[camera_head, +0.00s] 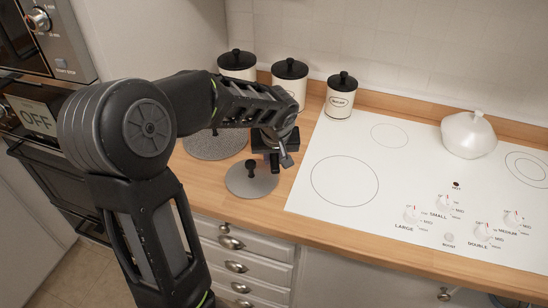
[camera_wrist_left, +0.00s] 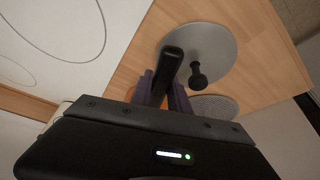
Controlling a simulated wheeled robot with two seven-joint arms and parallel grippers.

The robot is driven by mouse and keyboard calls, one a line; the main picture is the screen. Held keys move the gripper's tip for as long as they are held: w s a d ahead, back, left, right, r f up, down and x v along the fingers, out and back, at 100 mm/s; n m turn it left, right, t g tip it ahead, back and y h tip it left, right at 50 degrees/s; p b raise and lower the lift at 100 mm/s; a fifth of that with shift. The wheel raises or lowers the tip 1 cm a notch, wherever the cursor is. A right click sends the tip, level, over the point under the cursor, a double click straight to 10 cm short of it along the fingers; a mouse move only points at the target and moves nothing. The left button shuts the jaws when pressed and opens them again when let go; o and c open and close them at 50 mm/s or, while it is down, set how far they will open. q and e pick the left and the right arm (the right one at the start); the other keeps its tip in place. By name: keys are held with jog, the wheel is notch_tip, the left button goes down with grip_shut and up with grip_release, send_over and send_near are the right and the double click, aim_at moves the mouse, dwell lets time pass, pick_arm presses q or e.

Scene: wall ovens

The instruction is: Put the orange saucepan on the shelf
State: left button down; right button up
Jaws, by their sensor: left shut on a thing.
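My left gripper (camera_head: 275,160) is at the right edge of this lid, pointing down. In the wrist view its purple fingers (camera_wrist_left: 167,90) are shut on a black handle (camera_wrist_left: 171,65) that reaches toward the lid. I cannot tell whether a pan is under the lid. No shelf is clearly seen. My right gripper is not in view.
A speckled grey disc (camera_head: 200,150) lies behind the lid. Several white canisters with black lids (camera_head: 341,100) stand along the wall. The white cooktop (camera_head: 300,195) is at right, with a white lidded pot (camera_head: 468,135). Ovens (camera_head: 35,118) are at left; drawers (camera_head: 240,250) are below.

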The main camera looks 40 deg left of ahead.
pick_arm(q)
jog(key=shift+f, duration=0.35)
jog(key=shift+f, duration=0.15)
jog(key=c, duration=1.3)
grip_release()
jog(key=shift+o, duration=0.2)
